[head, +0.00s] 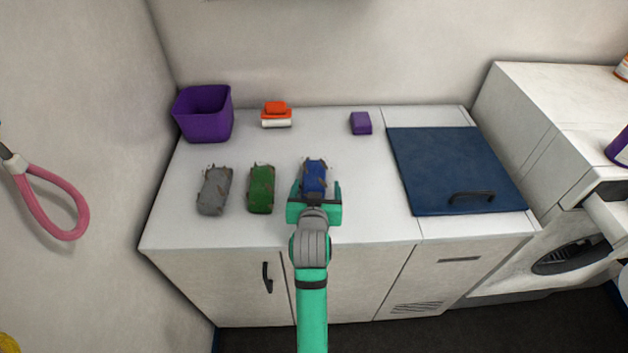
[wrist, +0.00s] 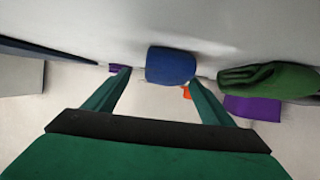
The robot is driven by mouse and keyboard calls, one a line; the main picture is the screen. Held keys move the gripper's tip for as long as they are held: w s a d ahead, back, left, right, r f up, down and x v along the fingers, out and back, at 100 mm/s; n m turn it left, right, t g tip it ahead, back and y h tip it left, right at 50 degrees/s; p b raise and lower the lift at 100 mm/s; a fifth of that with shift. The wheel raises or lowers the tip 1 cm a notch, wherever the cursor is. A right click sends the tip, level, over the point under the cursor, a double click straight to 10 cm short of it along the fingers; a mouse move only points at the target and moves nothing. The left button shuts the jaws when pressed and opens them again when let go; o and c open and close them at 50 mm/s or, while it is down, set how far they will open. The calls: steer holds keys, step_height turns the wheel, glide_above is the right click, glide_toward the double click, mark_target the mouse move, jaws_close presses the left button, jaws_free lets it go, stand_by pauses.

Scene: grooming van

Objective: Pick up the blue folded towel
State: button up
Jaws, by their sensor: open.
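The blue folded towel (head: 314,172) lies on the white counter, the rightmost of three folded towels in the head view. In the wrist view the blue towel (wrist: 171,65) shows between the tips of the two fingers. My gripper (head: 318,188) is open, at the near end of the blue towel. Its two green fingers also show in the wrist view (wrist: 159,78), with nothing gripped between them. The near end of the towel is partly hidden by my gripper in the head view. I cannot tell whether the fingers touch it.
A green towel (head: 261,188) and a grey towel (head: 214,190) lie to the left. Behind are a purple bin (head: 203,115), an orange and white item (head: 276,114) and a small purple block (head: 361,123). A dark blue panel with a handle (head: 450,165) covers the right side.

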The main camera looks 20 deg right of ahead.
mark_target(314, 178)
steer(key=w, duration=0.2)
steer(key=w+f, duration=0.1)
steer(key=w, duration=0.1)
steer(key=shift+w+d+f, duration=0.1)
steer(key=shift+d, duration=0.2)
steer(key=shift+w+d+f, duration=0.2)
steer(key=shift+w+f, duration=0.05)
steer(key=shift+w, duration=0.2)
steer(key=c, duration=1.2)
